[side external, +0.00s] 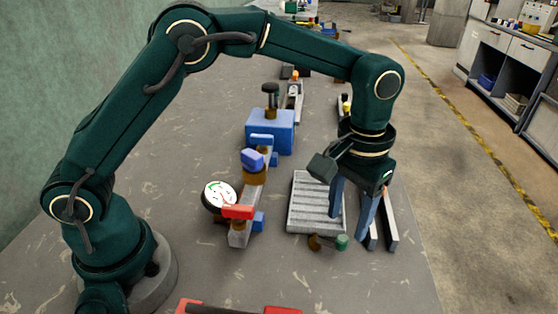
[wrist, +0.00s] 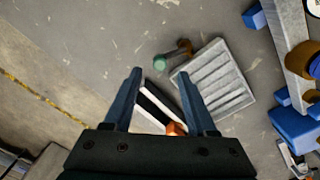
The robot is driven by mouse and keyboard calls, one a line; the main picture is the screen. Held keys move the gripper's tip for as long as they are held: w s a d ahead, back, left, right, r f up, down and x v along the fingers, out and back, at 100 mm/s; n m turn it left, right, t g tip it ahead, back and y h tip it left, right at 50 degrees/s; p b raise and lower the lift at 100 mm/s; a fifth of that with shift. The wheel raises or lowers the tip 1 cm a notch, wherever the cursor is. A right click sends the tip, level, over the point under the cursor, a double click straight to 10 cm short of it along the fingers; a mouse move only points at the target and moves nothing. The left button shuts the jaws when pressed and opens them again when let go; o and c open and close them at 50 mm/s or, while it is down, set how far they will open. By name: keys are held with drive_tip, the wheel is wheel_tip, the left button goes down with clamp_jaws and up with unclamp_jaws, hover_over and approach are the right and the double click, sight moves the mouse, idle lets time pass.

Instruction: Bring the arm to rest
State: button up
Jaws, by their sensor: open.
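My gripper (side external: 352,210) hangs pointing down at the right side of the grey ribbed tray (side external: 304,224). Its two blue fingers are apart with nothing held between them. In the wrist view my gripper (wrist: 160,95) is also open, and the ribbed tray (wrist: 243,96) lies to the right of the fingers. Long pale bars with a dark gap (side external: 391,222) lie on the table just right of the fingers. In the wrist view these bars (wrist: 153,118) show between and below the fingers, with an orange piece (wrist: 176,128) near them.
A blue block device (side external: 270,133) with a dark knob and a round white dial (side external: 219,194) stand left of the tray. A small green-ended part (side external: 342,242) lies at the tray's front edge. The table front (side external: 340,285) is mostly bare. Its right edge drops to the floor.

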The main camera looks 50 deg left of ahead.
drive_tip(key=shift+a+r, duration=0.1)
drive_tip(key=shift+r, duration=0.05)
drive_tip(key=s+a+r+n+t, duration=0.1)
drive_tip(key=s+a+r+t, duration=0.1)
drive_tip(key=a+r, duration=0.3)
drive_tip(key=s+a+r+n+t, duration=0.1)
drive_tip(key=s+a+r+t, duration=0.15)
drive_tip(key=r, duration=0.45)
drive_tip(key=s+a+f+m, duration=0.1)
drive_tip(key=s+a+f, duration=0.1)
drive_tip(key=s, duration=0.3)
drive_tip(key=s+a+f+t, duration=0.1)
drive_tip(key=s+a+f, duration=0.1)
drive_tip(key=s, duration=0.3)
drive_tip(key=shift+s+a+m, duration=0.35)
drive_tip(key=shift+a+m, duration=0.05)
drive_tip(key=shift+a, duration=0.2)
